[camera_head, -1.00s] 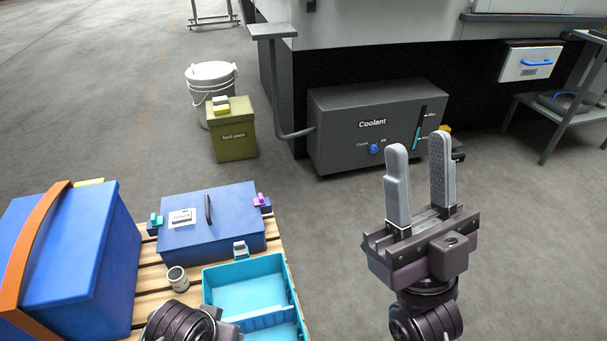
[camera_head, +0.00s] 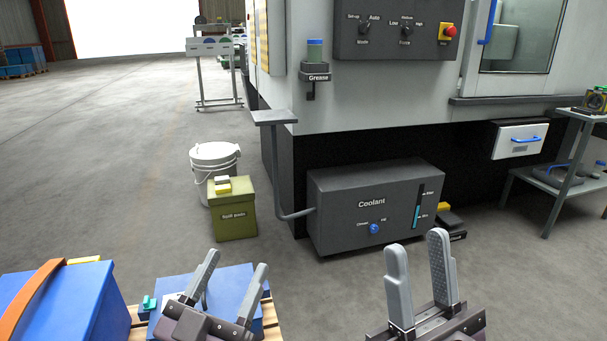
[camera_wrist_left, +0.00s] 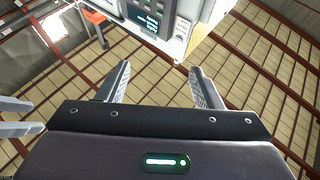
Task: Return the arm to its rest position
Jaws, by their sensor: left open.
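My left gripper (camera_head: 230,288) is at the bottom of the head view, in front of the blue box on the pallet. Its fingers are apart and nothing is between them. The left wrist view also shows its open fingers (camera_wrist_left: 160,88), pointing up toward the ceiling and a machine panel. My right gripper (camera_head: 420,268) is at the bottom right of the head view, fingers up, apart and empty. Most of both arms is out of the frame.
The grey coolant tank (camera_head: 345,205) stands at the machine's foot. A green box (camera_head: 232,222) and white bucket (camera_head: 212,160) stand left of it. A blue case (camera_head: 75,305) and blue box (camera_head: 232,310) sit at lower left. A shelf cart (camera_head: 565,190) is at right. Floor between is clear.

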